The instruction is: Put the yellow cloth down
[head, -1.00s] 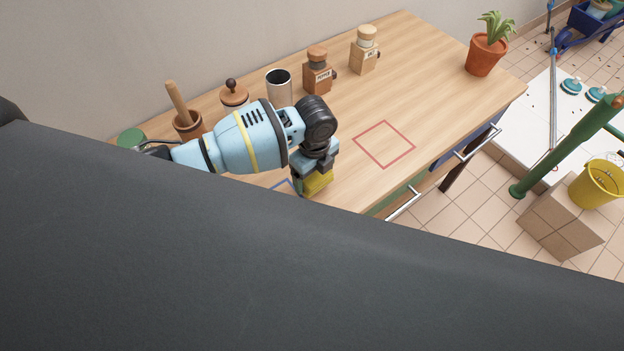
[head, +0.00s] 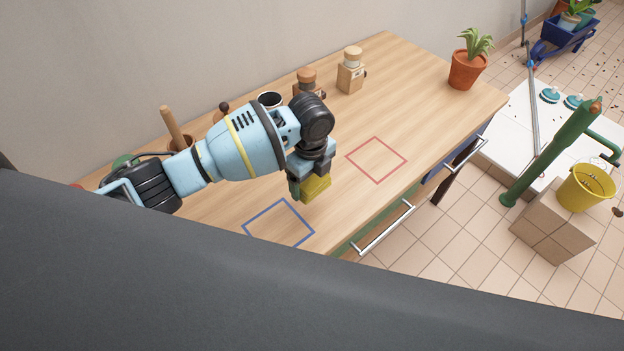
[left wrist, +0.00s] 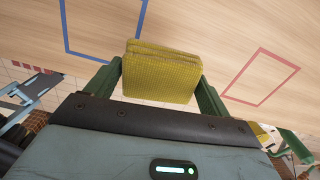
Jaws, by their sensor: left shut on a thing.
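The yellow cloth (head: 316,187) is a folded, textured pad held in my left gripper (head: 308,190). In the left wrist view the cloth (left wrist: 162,71) sits between the two green fingers, which are shut on it. The cloth is above the wooden worktop, between a blue square outline (head: 278,226) and a red square outline (head: 376,160). Both outlines also show in the left wrist view. I cannot tell how high the cloth is above the surface. My right gripper is not in view.
Two wooden grinders (head: 351,72), a metal cup (head: 270,100) and a mortar with pestle (head: 174,127) stand along the wall. A potted plant (head: 467,68) stands at the far end. Drawer handles (head: 384,229) stick out at the front. The worktop inside both outlines is clear.

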